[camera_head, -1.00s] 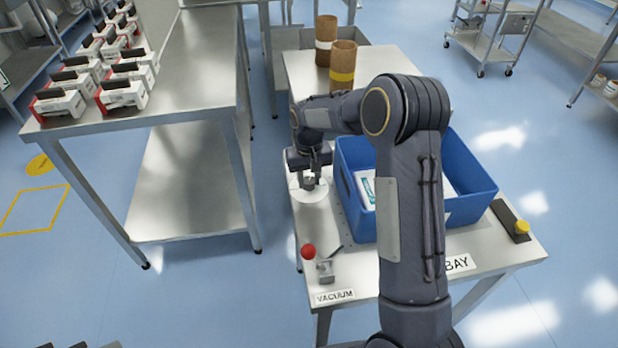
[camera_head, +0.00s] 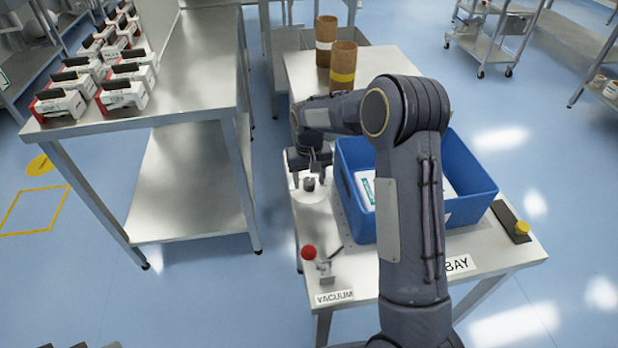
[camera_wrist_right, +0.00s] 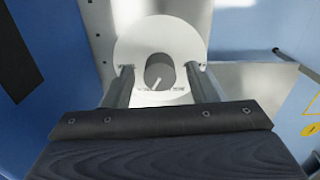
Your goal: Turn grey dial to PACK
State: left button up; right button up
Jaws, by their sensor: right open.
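The grey dial (camera_head: 309,185) stands on a round white plate (camera_head: 297,193) at the left edge of the steel table. In the right wrist view the dial (camera_wrist_right: 159,70) shows from above, with a pale pointer line toward its lower-left edge. Small markings on the white plate (camera_wrist_right: 128,48) are too small to read. My right gripper (camera_head: 309,179) is over the dial, fingers down. In the wrist view its two fingers (camera_wrist_right: 165,88) are spread, one on each side of the dial, with gaps between. My left gripper is not in view.
A blue bin (camera_head: 475,205) stands just right of the dial, close to my right arm. A red-knobbed lever (camera_head: 309,252) by the VACUUM label (camera_head: 334,297) is in front. Brown rolls (camera_head: 343,66) stand behind.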

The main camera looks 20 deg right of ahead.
aim_at(309, 181)
notch_tip(309, 181, up, 7)
jog(key=shift+r, duration=0.4)
dwell(0.4)
jog(key=shift+s+r, duration=0.1)
jog(key=shift+r, duration=0.05)
jog(key=s+r+t+y+p, duration=0.3)
jog(key=s+r, duration=0.9)
jog(key=s, duration=0.3)
jog(key=s+a+f+t+p, duration=0.1)
jog(key=s+a, duration=0.5)
jog(key=s, duration=1)
jog(key=shift+s+n+t+y, duration=0.15)
jog(key=shift+n+t+y, duration=0.2)
jog(key=shift+t, duration=0.45)
